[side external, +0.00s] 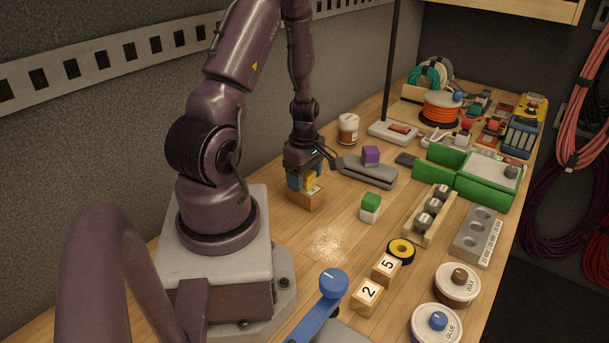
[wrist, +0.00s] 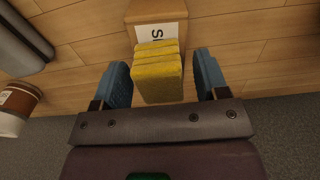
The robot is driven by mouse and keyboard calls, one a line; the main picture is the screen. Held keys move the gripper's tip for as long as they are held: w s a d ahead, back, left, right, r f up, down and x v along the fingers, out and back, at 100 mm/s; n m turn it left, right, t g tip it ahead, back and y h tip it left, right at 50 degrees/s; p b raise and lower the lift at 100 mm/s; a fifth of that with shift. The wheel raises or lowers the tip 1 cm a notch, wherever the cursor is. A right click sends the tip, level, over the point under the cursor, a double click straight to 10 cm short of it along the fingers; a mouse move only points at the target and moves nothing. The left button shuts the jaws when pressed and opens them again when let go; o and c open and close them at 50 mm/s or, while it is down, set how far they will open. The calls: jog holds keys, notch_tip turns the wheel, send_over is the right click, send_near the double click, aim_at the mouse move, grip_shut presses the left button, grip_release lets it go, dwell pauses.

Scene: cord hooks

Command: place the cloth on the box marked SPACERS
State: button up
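The yellow folded cloth (wrist: 158,78) is between my gripper's two blue fingers (wrist: 161,63). A gap shows on its right side and the left finger is close to it, so the gripper looks open around it. The cloth appears to rest on a wooden box (wrist: 143,14) with a white label; only an S and part of another letter show, the rest is hidden by the cloth. In the side external view my gripper (side external: 303,183) is low over the wooden box (side external: 303,201), with the yellow cloth (side external: 310,181) at the box top.
A grey tool (side external: 367,173) with a purple block (side external: 370,155) lies right of the box. A green-and-white block (side external: 370,206) is nearer the front. A brown-and-white jar (side external: 348,129) stands behind. Bare wood lies between the box and the green-and-white block.

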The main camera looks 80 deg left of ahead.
jog(key=shift+r, duration=0.1)
notch_tip(320, 180, up, 12)
jog(key=w+d+r+m+t, duration=0.1)
jog(key=w+d+r+m, duration=0.3)
jog(key=d+r+m, duration=0.1)
jog(key=d+r+m+t, duration=0.2)
jog(key=d+r+m, duration=0.4)
jog(key=d+m, duration=0.4)
jog(key=s+d+r+m+t, duration=0.1)
jog(key=d+r+m+t, duration=0.1)
jog(key=d+r+m, duration=0.4)
jog(key=d+m, duration=0.4)
jog(key=m, duration=0.2)
jog(key=shift+r+t, duration=0.3)
jog(key=shift+r, duration=0.1)
